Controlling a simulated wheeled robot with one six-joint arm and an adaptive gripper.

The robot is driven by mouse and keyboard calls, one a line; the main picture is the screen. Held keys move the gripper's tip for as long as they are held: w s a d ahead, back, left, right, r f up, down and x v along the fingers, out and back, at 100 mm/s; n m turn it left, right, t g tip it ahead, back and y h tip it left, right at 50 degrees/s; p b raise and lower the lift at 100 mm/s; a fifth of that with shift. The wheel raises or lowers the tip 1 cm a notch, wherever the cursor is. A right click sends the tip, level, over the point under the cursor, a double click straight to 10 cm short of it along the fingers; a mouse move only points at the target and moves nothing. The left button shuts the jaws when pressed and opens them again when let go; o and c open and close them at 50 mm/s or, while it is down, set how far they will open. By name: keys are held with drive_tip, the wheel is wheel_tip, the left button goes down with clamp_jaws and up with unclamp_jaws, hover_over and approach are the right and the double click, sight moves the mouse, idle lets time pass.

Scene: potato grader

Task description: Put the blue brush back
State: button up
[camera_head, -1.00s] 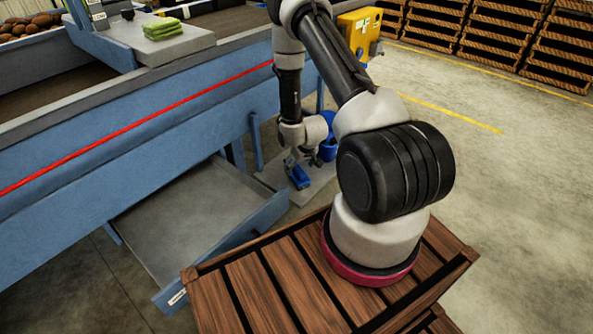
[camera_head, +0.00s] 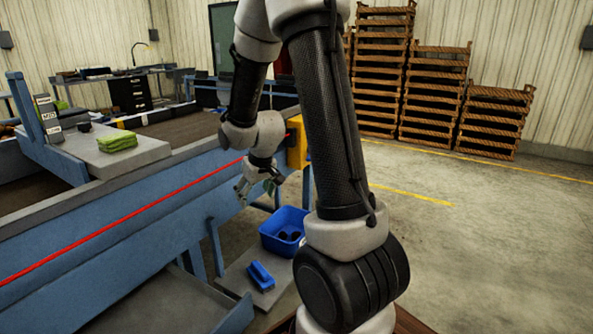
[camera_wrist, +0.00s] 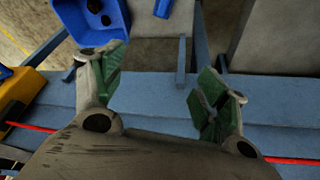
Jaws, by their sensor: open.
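The blue brush (camera_head: 260,276) lies on a low grey shelf (camera_head: 236,281) beside the blue machine frame. Part of it shows at the top edge of the wrist view (camera_wrist: 163,8). My gripper (camera_head: 257,189) is raised well above the shelf, near the machine's side, apart from the brush. In the wrist view its green-padded fingers (camera_wrist: 160,82) are spread with nothing between them. A blue bin (camera_head: 271,240) with dark items inside stands on the shelf just behind the brush.
An open grey drawer (camera_head: 165,308) sits low at left. Folded green cloths (camera_head: 117,141) lie on the machine's grey ledge. A yellow box (camera_head: 297,143) is behind my gripper. Wooden crates (camera_head: 435,95) are stacked at the back; the floor at right is clear.

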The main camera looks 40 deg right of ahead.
drive_tip(key=s+a+r, duration=0.3)
drive_tip(key=s+r, duration=0.7)
drive_tip(key=r, duration=0.3)
drive_tip(key=s+r, duration=0.2)
drive_tip(key=s, duration=0.5)
drive_tip(key=s+a+r, duration=0.1)
drive_tip(key=s+r, duration=0.2)
drive_tip(key=s, duration=0.5)
drive_tip(key=shift+s+a+r+y, duration=0.15)
drive_tip(key=shift+a+y, duration=0.15)
